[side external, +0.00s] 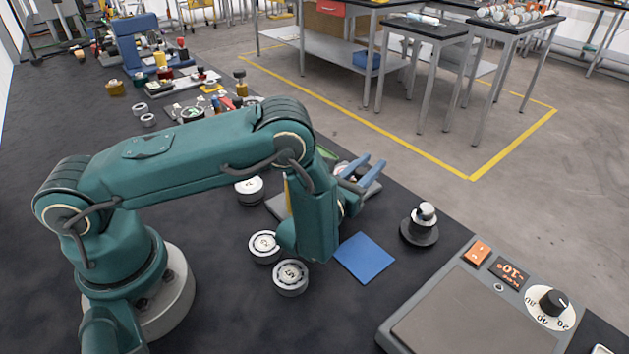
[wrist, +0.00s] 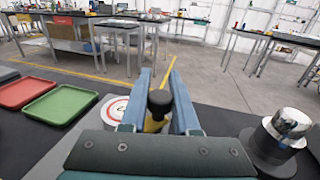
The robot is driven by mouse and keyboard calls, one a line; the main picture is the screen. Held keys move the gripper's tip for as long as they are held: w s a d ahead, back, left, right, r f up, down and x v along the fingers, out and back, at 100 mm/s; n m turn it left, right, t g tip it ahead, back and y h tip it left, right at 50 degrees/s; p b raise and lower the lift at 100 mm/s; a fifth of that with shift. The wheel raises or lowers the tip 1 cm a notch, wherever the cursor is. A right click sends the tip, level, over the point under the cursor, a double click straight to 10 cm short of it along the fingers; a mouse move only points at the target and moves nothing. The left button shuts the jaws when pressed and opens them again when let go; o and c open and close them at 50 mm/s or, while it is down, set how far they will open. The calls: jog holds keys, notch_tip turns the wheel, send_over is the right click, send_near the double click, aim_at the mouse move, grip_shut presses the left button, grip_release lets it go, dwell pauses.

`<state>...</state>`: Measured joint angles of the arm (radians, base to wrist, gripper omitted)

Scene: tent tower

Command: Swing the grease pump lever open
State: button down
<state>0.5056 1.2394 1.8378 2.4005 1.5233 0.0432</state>
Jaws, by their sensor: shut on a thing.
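The grease pump lever shows in the wrist view as a black knob (wrist: 160,102) on a yellow stem (wrist: 154,125). My gripper (wrist: 159,84) has its two blue fingers on either side of the knob, shut on it. In the side view my gripper (side external: 365,170) reaches out behind my forearm, over a grey base (side external: 278,207). Part of a yellow bar (side external: 287,190) shows beside my forearm. My arm hides most of the pump there, so the lever's angle cannot be told.
A blue square (side external: 364,257) and round weights (side external: 290,277) lie near my forearm. A stepped black and silver piece (side external: 421,222) stands to the right, and a scale-like box with a dial (side external: 551,301) at front right. Red (wrist: 26,92) and green (wrist: 60,107) trays lie left in the wrist view.

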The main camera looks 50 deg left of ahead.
aim_at(357, 176)
jog(key=c, duration=0.7)
grip_release()
jog(key=shift+o, duration=0.2)
jog(key=shift+v, duration=2.55)
